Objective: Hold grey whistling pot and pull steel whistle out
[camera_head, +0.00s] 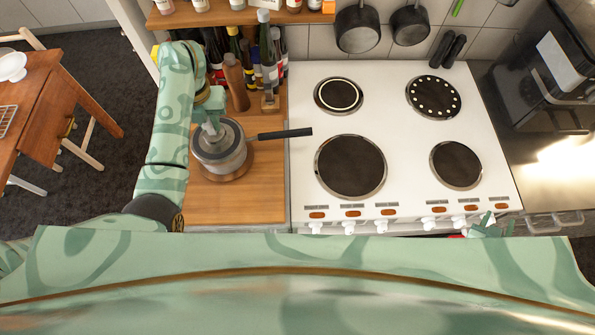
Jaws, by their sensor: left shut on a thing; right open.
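The grey whistling pot (236,163) stands on the wooden counter left of the cooker. Its black handle (285,133) points right, over the cooker's left edge. My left gripper (212,130) comes down from above and is shut at the pot's upper left rim. It covers part of the pot's top. I cannot make out the steel whistle; it may be hidden by the gripper or too small to tell. My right gripper (489,229) shows only in part at the cooker's front right edge, low behind my body. It is open and away from the pot.
The white cooker (400,150) has several dark hotplates, all empty, and knobs along its front. Bottles (268,60) and a wooden pepper mill (236,84) crowd the counter behind the pot. Pans (357,28) hang on the wall. The wooden counter (240,208) in front of the pot is clear.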

